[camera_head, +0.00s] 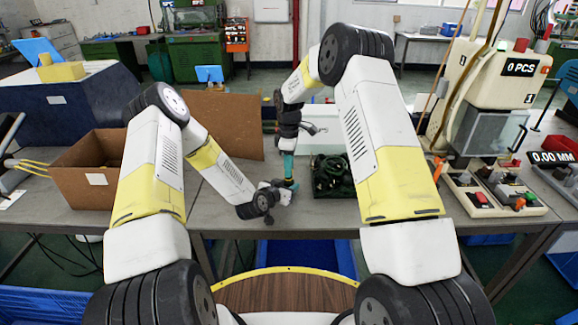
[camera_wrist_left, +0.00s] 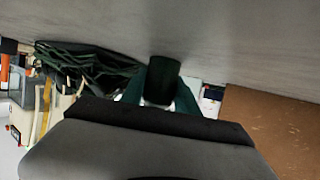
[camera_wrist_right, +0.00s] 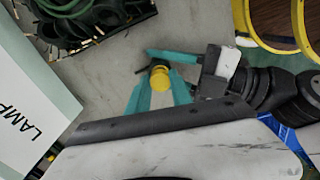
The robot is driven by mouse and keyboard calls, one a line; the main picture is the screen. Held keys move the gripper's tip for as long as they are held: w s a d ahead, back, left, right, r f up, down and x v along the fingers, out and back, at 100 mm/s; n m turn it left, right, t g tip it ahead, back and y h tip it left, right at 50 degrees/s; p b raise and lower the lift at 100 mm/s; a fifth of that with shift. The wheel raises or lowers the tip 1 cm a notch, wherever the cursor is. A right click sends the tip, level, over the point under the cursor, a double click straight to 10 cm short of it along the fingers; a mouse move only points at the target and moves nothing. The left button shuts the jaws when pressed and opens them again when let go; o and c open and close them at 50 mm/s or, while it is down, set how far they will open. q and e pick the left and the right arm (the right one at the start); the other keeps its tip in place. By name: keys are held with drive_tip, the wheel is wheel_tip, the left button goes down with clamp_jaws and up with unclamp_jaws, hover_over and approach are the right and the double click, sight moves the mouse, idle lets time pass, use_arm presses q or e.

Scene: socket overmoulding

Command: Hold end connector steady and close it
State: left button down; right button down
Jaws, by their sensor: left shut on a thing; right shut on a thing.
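The end connector shows as a dark green cylinder (camera_wrist_left: 162,78) between the teal fingers of my left gripper (camera_wrist_left: 158,95) in the left wrist view. In the right wrist view a round yellow end (camera_wrist_right: 160,78) sits between the teal fingers of my right gripper (camera_wrist_right: 160,90). Both grippers are shut on the connector, the right one from above and the left one from the side. In the head view the right gripper (camera_head: 289,168) and left gripper (camera_head: 287,186) meet above the table, and the connector is mostly hidden there. Whether its parts are fully together cannot be told.
A dark tray (camera_head: 318,190) of green cables stands right of the grippers, with a white box (camera_head: 325,142) behind it. An open cardboard box (camera_head: 80,172) is on the left. Control boxes (camera_head: 468,200) and a machine (camera_head: 470,90) stand right. The front table is clear.

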drive_tip(key=shift+f, duration=0.55)
idle(0.4)
